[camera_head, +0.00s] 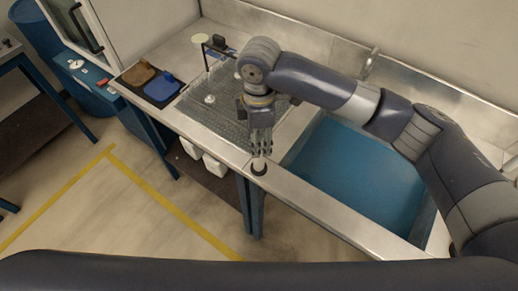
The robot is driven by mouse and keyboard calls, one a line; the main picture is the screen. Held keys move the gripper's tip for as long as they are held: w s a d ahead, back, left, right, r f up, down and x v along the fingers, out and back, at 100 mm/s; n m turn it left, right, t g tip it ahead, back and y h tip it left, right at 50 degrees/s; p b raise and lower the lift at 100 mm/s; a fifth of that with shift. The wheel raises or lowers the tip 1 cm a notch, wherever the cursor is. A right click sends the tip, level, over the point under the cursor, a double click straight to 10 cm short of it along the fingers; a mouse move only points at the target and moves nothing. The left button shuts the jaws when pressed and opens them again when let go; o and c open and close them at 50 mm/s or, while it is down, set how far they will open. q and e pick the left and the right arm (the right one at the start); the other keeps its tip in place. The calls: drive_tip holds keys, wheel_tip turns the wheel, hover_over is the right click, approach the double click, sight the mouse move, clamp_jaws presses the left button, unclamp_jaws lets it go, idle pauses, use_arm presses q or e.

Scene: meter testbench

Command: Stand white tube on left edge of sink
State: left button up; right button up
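The sink is a blue basin (355,175) set in a metal counter. Its metal rim (325,207) runs along the near side. A small white tube (259,162) with a dark ring at its bottom is at the counter's front edge, left of the basin's near left corner. It looks upright. My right gripper (261,151) points down directly over the tube, its fingertips at the tube's top. The fingers look close together, but I cannot tell whether they grip it. My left gripper is out of view.
A wire-mesh area (215,125) left of the sink holds a small white piece (210,99) and a thin dark stand (204,55). A blue tray (162,88) and a brown one (139,75) lie farther left. A faucet (371,62) stands behind the basin.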

wheel_tip(320, 180, up, 7)
drive_tip(key=b, duration=0.1)
drive_tip(key=shift+f, duration=0.2)
drive_tip(key=shift+f, duration=0.1)
idle(0.4)
